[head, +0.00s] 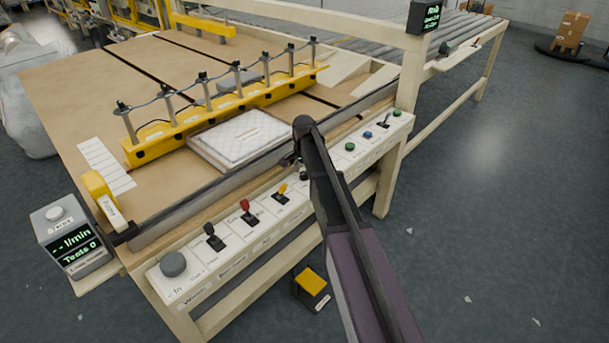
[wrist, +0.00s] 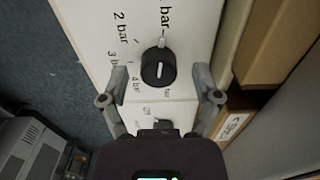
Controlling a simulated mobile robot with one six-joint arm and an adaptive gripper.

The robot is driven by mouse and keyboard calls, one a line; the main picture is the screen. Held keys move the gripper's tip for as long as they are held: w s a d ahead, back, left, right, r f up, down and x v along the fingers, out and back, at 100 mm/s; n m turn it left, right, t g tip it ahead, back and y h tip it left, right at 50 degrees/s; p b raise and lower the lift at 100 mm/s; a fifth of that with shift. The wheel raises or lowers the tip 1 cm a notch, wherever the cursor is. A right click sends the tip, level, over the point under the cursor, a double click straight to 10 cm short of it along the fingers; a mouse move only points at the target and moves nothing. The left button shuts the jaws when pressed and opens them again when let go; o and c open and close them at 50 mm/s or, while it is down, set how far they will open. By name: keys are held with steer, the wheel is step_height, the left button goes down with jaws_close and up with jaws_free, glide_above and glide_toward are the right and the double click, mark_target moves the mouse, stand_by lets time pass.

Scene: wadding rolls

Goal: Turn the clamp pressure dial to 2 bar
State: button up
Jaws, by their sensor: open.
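The clamp pressure dial (wrist: 158,68) is a black knob on a white panel in the wrist view. A white tab at its upper edge points toward a partly cut-off "bar" label (wrist: 166,14). The "2 bar" label (wrist: 122,28) is to the upper left, with the 3 and 4 bar labels below it. My gripper (wrist: 159,76) is open, one finger to each side of the dial, with visible gaps. In the head view, my gripper (head: 298,160) is over the control panel, and my arm largely hides the dial area.
The control panel (head: 222,262) also carries a grey knob (head: 173,264), black (head: 212,236), red (head: 245,208) and yellow (head: 281,192) levers, and green (head: 350,146) and blue (head: 367,134) buttons. A white pad (head: 240,134) lies on the table behind. A black-yellow box (head: 311,287) stands below.

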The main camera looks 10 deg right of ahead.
jaws_close()
stand_by(0.3)
steer(key=shift+n, duration=0.5)
steer(key=n, duration=0.3)
steer(key=shift+n, duration=0.3)
steer(key=n, duration=0.5)
stand_by(0.4)
